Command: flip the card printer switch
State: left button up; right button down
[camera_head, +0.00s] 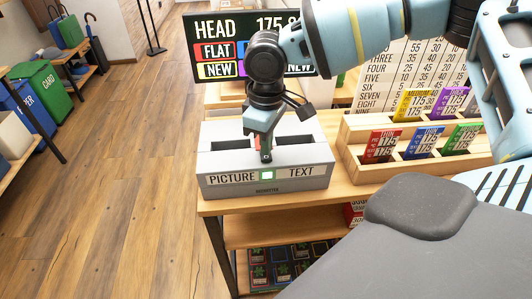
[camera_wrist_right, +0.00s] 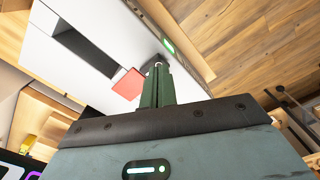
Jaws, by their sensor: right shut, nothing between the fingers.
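The card printer (camera_head: 220,170) is a light grey box on the wooden table, with two dark slots in its top and a front strip marked PICTURE and TEXT. A small green light (camera_head: 267,175) glows between the two words, and it also shows in the right wrist view (camera_wrist_right: 168,46). My right gripper (camera_head: 266,157) is shut and empty, pointing down at the middle of the printer's top near the front edge. In the right wrist view a flat red patch (camera_wrist_right: 130,84) lies beside the fingers; I cannot tell if they touch it. The gripper hides the switch area in the head view.
A wooden rack (camera_head: 352,157) with several coloured cards stands right of the printer. A dark screen (camera_head: 222,28) reading HEAD, FLAT and NEW stands behind, with a printed chart (camera_head: 375,75) to its right. Open floor lies left of the table. Bins (camera_head: 42,90) stand far left.

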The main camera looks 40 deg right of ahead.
aim_at(266, 158)
pick_arm(q)
jog(key=shift+s+f+b, duration=0.35)
jog(key=shift+f+b, duration=0.15)
jog(key=shift+f, duration=0.05)
pick_arm(e)
jog(key=shift+f, duration=1.05)
dwell(0.3)
jog(key=shift+r, duration=0.1)
jog(key=shift+r+p, duration=1.7)
jog(key=shift+r, duration=1.8)
pick_arm(q)
jog(key=shift+t, duration=0.3)
jog(key=w+r, duration=0.1)
jog(key=r, duration=0.1)
jog(key=w+r, duration=0.1)
jog(key=r, duration=0.1)
jog(key=shift+w, duration=0.35)
